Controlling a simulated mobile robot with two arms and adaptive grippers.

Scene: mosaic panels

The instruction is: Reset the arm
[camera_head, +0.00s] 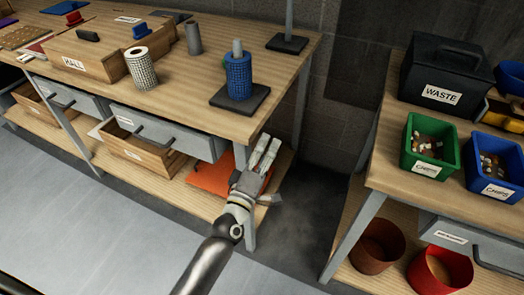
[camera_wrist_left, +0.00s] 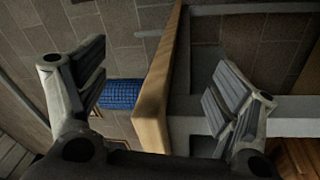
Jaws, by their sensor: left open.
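My left gripper (camera_head: 264,153) is in the head view, in front of the right end of the left workbench (camera_head: 215,95) and below its top. Its fingers are apart with nothing between them. In the left wrist view the two fingers (camera_wrist_left: 158,92) stand wide apart, with the bench's edge and a blue mesh cylinder (camera_wrist_left: 121,94) beyond them. The cylinder also shows in the head view (camera_head: 238,77), upright around a post on a dark base on the bench top. My right gripper is in neither view.
A white mesh cylinder (camera_head: 141,68) and a wooden box (camera_head: 88,58) stand on the left bench. An orange item (camera_head: 212,177) lies on its lower shelf. The right bench bears a black waste bin (camera_head: 445,72), a green bin (camera_head: 429,146) and a blue bin (camera_head: 495,165). Floor shows between benches.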

